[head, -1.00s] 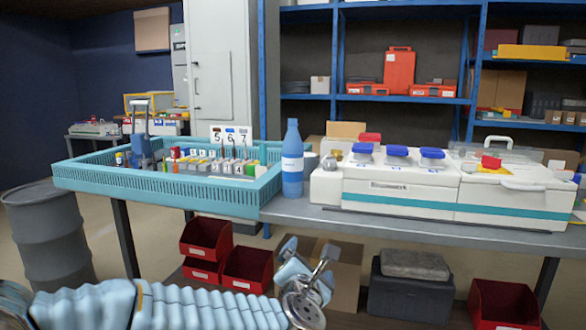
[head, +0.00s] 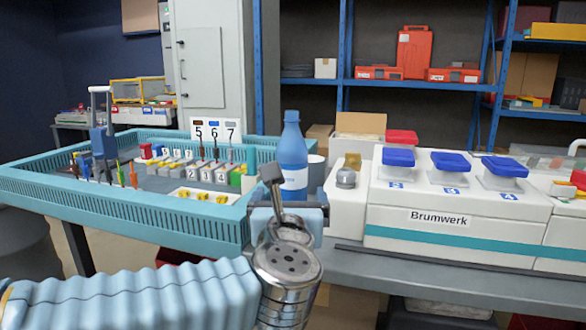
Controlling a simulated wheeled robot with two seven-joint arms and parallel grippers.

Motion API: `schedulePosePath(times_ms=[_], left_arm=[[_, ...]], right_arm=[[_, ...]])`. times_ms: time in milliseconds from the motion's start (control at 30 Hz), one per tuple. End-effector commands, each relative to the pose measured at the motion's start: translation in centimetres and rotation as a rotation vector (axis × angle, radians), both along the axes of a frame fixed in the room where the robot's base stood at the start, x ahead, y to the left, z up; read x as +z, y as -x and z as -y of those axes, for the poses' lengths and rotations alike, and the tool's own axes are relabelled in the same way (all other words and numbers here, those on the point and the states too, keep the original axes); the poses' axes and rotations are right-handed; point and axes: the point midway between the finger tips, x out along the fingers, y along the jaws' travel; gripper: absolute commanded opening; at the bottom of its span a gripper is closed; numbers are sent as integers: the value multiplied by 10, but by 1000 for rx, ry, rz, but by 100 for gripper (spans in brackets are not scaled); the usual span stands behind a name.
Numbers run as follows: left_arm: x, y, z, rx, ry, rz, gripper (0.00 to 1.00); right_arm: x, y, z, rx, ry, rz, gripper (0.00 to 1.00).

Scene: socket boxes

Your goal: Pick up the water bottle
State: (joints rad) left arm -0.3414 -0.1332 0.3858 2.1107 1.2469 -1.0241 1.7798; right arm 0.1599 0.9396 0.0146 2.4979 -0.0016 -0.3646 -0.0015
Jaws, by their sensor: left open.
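The blue water bottle (head: 292,152) with a white label stands upright on the grey table (head: 400,268), between the teal tray and the white machine. My left gripper (head: 288,210) is in front of the bottle's lower part and hides its base. The gripper is open. Its fingers are mostly hidden behind its wrist, so I cannot tell whether they are around the bottle or just short of it. My right gripper is not in view.
A teal tray (head: 120,212) with tools and numbered blocks lies close on the left. A white machine (head: 450,222) with blue-lidded cups stands close on the right. A small white cup (head: 317,172) is behind the bottle.

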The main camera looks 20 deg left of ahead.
Motion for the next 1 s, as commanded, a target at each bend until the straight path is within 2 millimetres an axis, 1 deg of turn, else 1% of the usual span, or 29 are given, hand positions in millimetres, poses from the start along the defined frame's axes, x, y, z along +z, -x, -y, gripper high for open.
schedulePosePath(times_ms=[67, 167, 300, 433, 500, 667, 800, 900, 1000], left_arm=[[0, -3, 0, 0, 0, 0, 95], [1, -17, -4, 2, 0, -1, 95], [1, -47, -11, 2, -1, -2, 95], [1, -70, -16, 1, -1, -2, 95], [1, -78, -18, 0, -1, -1, 95], [2, -91, -22, 1, -1, 0, 95], [5, -112, -28, 1, -1, -2, 95], [4, -127, -31, 0, -1, -1, 95], [3, -134, -33, 1, -1, 0, 95]], right_arm=[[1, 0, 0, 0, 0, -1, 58], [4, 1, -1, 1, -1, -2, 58], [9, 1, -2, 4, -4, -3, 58], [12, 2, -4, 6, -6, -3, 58], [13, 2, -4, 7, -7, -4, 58], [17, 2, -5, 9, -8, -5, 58], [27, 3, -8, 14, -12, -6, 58], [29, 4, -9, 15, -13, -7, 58], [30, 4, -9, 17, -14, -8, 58]])
